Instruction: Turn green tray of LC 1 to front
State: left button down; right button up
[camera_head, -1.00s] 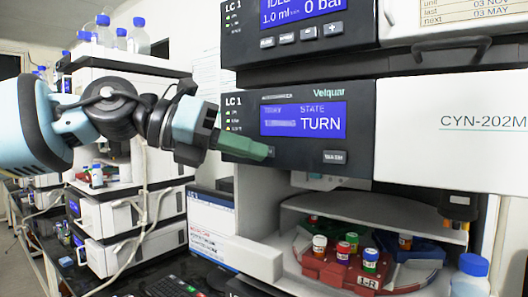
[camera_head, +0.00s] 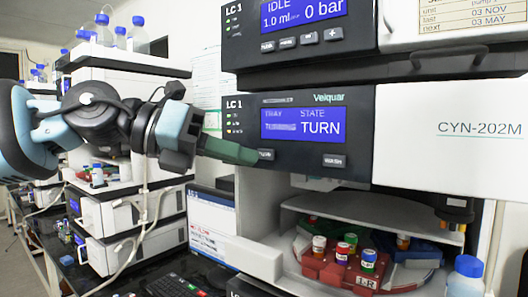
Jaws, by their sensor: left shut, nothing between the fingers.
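The LC 1 module (camera_head: 300,98) has a blue display (camera_head: 303,124) reading STATE TURN; its smaller text is blurred. Below it are a left button (camera_head: 265,155) and a right button (camera_head: 334,161). My left gripper (camera_head: 240,153) is shut and empty, its green fingertips just left of the left button; I cannot tell whether they touch the panel. In the open bay below, a red tray (camera_head: 318,269) labelled 1-R faces front with several capped vials. Part of a green tray (camera_head: 318,226) shows behind it at the left. My right gripper is not in view.
A blue tray (camera_head: 425,250) sits at the right of the carousel. A blue-capped bottle (camera_head: 467,275) stands right of the bay. A keyboard (camera_head: 175,285) lies below at left. Another instrument stack (camera_head: 125,215) stands further left.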

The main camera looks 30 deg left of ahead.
pick_arm(q)
jog(key=s+p, duration=0.1)
jog(key=s, duration=0.3)
jog(key=shift+a+p, duration=0.15)
jog(key=shift+p, duration=0.15)
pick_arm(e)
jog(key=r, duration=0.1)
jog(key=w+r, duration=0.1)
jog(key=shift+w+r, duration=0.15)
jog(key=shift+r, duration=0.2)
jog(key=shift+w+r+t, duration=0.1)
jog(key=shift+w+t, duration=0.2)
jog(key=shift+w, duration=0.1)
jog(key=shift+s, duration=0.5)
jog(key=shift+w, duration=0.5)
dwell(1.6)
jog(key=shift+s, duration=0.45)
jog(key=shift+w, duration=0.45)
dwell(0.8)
